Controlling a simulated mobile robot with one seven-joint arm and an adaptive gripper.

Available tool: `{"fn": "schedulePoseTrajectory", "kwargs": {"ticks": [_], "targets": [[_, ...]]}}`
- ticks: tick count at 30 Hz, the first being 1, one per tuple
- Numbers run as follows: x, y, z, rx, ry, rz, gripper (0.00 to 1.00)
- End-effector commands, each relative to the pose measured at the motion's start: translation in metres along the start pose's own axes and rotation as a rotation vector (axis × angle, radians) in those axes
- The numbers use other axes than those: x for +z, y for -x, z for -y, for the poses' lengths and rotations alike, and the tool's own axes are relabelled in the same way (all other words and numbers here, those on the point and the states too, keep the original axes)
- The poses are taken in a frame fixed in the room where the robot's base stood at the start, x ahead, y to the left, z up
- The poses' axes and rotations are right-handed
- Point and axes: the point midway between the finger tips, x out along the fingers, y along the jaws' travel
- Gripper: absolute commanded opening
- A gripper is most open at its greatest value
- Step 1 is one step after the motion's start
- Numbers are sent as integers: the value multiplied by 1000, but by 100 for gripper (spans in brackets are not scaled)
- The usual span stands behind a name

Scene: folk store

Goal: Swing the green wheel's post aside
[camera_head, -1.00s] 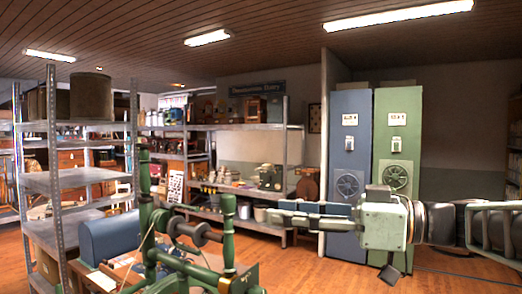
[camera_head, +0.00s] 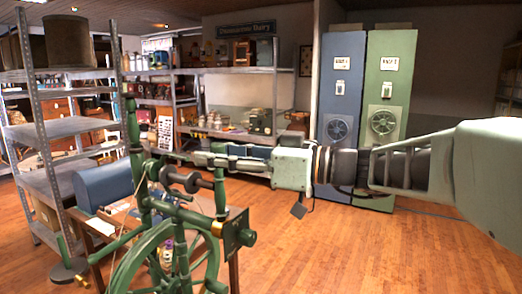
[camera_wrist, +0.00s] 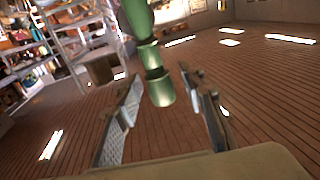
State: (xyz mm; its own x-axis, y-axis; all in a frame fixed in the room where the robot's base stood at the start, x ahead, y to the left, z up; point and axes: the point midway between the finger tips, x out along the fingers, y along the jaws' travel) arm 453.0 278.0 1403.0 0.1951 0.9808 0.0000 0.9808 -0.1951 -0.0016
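The green spinning wheel stands at lower left in the head view, with its wheel (camera_head: 125,268) low down. A tall green post (camera_head: 135,140) rises at its left side and a shorter green post (camera_head: 221,196) at its right. A dark spool (camera_head: 180,180) sits between them. My gripper (camera_head: 205,158) reaches in level from the right, at the top of the shorter post. In the wrist view my gripper (camera_wrist: 160,75) has its fingers apart, with a ringed green post end (camera_wrist: 155,62) between them. I cannot tell whether a finger touches it.
A blue rounded box (camera_head: 103,186) lies behind the wheel on the left. A metal shelf (camera_head: 62,127) stands at far left. Blue (camera_head: 343,80) and green (camera_head: 388,80) cabinets stand at the back. The wooden floor (camera_head: 310,250) at right is clear.

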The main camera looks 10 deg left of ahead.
Motion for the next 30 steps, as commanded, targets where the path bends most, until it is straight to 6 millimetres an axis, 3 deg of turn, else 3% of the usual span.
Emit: {"fn": "schedulePoseTrajectory", "kwargs": {"ticks": [5, 15, 30], "targets": [[0, 0, 0, 0, 1, 0, 36], [-1, 0, 0, 0, 2, 0, 0], [2, 0, -8, 0, -26, -6, 0]]}}
